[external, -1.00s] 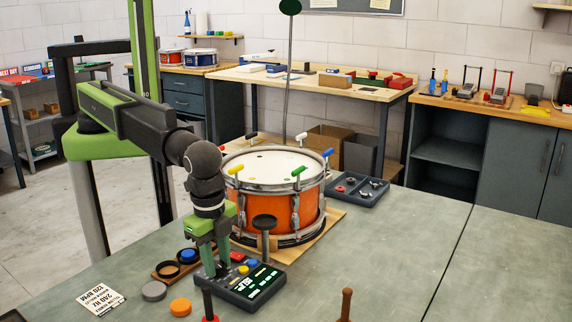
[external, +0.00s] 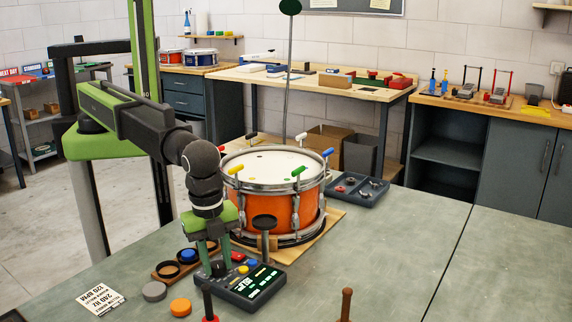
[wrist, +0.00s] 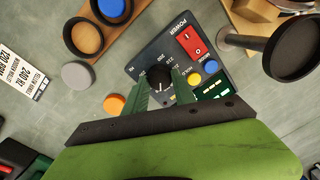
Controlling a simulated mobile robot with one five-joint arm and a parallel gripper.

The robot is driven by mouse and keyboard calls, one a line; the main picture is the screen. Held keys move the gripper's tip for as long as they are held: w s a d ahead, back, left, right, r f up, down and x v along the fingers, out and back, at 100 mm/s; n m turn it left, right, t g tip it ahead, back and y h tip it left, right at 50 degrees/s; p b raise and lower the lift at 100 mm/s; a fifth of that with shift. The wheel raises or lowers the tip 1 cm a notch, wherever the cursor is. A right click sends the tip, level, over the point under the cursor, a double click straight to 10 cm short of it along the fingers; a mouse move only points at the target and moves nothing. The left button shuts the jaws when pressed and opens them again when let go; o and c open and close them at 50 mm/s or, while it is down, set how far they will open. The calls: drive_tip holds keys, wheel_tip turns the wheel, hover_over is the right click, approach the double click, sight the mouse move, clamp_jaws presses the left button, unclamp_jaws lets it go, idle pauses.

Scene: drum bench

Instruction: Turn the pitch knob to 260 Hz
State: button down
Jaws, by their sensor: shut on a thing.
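The dark control box (external: 247,287) lies on the green-grey bench, with a lit display that I cannot read surely. Its black pitch knob (wrist: 158,76) has a pale pointer line and printed scale numbers around it, too small to read surely. My gripper (wrist: 160,86) points down over the box, shut on the knob, one green finger on each side. In the external view my gripper (external: 212,268) stands at the box's left part and mostly hides the knob. The box also carries a red power switch (wrist: 190,39), a yellow button (wrist: 195,80) and a blue button (wrist: 211,66).
A black round-topped stand (external: 264,222) rises close behind the box. The orange drum (external: 283,212) stands behind it. A wooden holder (external: 164,272), a grey disc (external: 154,291), an orange disc (external: 181,307) and a printed card (external: 102,299) lie left. The bench at right is mostly clear.

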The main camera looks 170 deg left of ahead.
sight(212, 265)
drive_tip(key=shift+m, duration=0.6)
drive_tip(key=c, duration=1)
unclamp_jaws()
drive_tip(key=shift+c, duration=0.2)
wheel_tip(212, 265, up, 17)
drive_tip(key=d+p, duration=0.1)
drive_tip(key=p, duration=1.6)
drive_tip(key=shift+r, duration=0.2)
